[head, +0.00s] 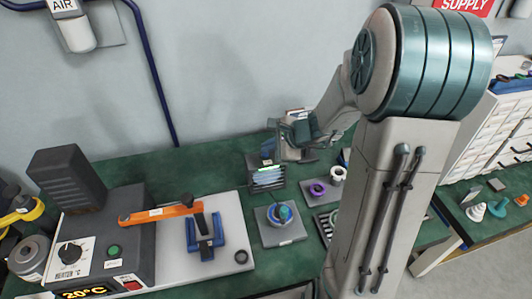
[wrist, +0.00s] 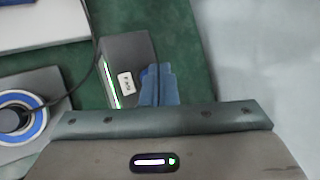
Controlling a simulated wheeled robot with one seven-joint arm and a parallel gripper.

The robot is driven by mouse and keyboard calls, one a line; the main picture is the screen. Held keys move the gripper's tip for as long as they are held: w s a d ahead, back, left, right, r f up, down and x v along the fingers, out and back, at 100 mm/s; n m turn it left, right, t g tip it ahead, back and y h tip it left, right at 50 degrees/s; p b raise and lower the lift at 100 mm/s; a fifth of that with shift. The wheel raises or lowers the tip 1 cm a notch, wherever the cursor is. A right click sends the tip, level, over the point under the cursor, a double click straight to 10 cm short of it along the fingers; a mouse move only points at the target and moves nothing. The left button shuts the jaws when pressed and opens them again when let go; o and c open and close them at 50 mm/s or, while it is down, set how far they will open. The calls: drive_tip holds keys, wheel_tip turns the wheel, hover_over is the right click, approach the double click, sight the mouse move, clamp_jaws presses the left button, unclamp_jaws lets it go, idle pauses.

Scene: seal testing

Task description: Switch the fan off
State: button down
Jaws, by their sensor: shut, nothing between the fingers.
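The fan, a small dark grey box with a pale slatted front (head: 267,178), stands on the green bench below my gripper. In the wrist view the top of the fan (wrist: 128,52) shows a small white label, too small to read surely, and a lit green strip (wrist: 112,84) along its left edge. My gripper (head: 268,152) is shut and empty, with its fingertips over or beside the back of the fan. The blue fingers (wrist: 157,72) overlap the box's right edge in the wrist view; I cannot tell whether they touch it. No separate switch can be made out.
A square plate with a blue ring (head: 282,215) stands in front of the fan. A heater unit (head: 105,235) and a white board with an orange-handled clamp (head: 172,212) are at left. A purple ring (head: 318,189) lies at right. A dark cable crosses the wrist view.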

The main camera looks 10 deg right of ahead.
drive_tip(key=shift+f, duration=0.2)
drive_tip(key=shift+f+b, duration=0.3)
drive_tip(key=shift+b, duration=0.4)
drive_tip(key=shift+r, duration=0.2)
drive_tip(key=shift+r+p, duration=0.3)
drive_tip(key=shift+r, duration=0.1)
wheel_tip(320, 180, up, 6)
drive_tip(key=p, duration=0.4)
drive_tip(key=shift+p, duration=0.35)
idle(1.0)
